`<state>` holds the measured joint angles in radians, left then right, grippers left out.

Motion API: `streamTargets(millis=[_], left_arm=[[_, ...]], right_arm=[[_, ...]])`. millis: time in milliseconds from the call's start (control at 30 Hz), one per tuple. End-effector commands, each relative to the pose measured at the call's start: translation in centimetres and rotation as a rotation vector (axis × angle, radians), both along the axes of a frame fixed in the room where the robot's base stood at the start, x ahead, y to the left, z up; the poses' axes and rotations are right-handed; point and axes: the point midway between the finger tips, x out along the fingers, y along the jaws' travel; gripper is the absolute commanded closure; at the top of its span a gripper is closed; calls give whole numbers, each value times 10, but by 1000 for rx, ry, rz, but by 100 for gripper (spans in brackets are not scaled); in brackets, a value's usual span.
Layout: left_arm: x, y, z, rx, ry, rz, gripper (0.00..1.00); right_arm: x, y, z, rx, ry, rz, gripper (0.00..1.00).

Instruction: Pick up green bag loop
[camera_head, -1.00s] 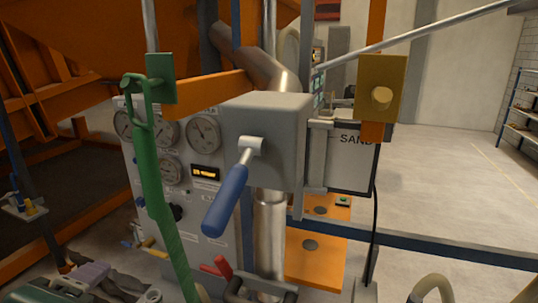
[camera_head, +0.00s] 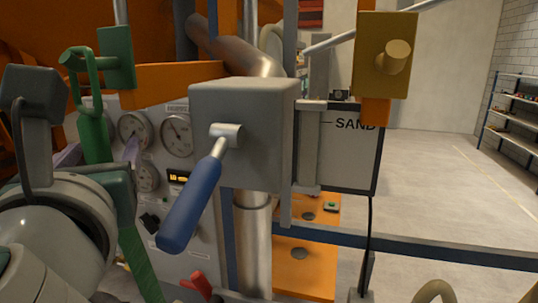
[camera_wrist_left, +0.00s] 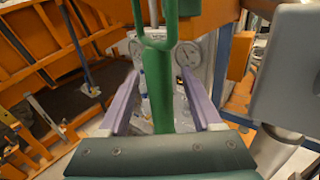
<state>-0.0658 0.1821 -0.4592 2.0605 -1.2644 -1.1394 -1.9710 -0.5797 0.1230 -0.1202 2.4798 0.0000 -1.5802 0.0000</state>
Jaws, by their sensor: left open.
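The green bag loop (camera_head: 84,75) hangs from a peg on a green plate (camera_head: 117,56) at the upper left of the head view. Below it the loop runs into a wide green strap (camera_head: 96,138). In the left wrist view the loop (camera_wrist_left: 152,28) is at the top centre, with the strap running down from it. My left gripper (camera_head: 101,146) is open, its purple fingers on either side of the strap, below the loop. In the left wrist view the open fingers (camera_wrist_left: 160,78) flank the strap with gaps visible. My right gripper is not in view.
A grey box (camera_head: 243,130) with a blue-handled lever (camera_head: 190,205) stands right of the strap. A gauge panel (camera_head: 177,135) is behind. A yellow plate with a peg (camera_head: 382,55) and a SAND sign (camera_head: 350,150) are further right. The floor at right is open.

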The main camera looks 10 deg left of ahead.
Motion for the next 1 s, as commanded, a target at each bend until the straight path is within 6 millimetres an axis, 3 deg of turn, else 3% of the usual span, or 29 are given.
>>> streamTargets(millis=[133, 367, 900, 1000], left_arm=[[12, 8, -1, 2, 1, 0, 34], [14, 9, -1, -1, 3, -1, 34], [13, 9, -1, -1, 3, -1, 95], [13, 9, -1, -1, 3, -1, 100]], right_arm=[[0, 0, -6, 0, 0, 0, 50], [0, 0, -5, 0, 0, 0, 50], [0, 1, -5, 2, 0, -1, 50], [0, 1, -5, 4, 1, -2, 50]])
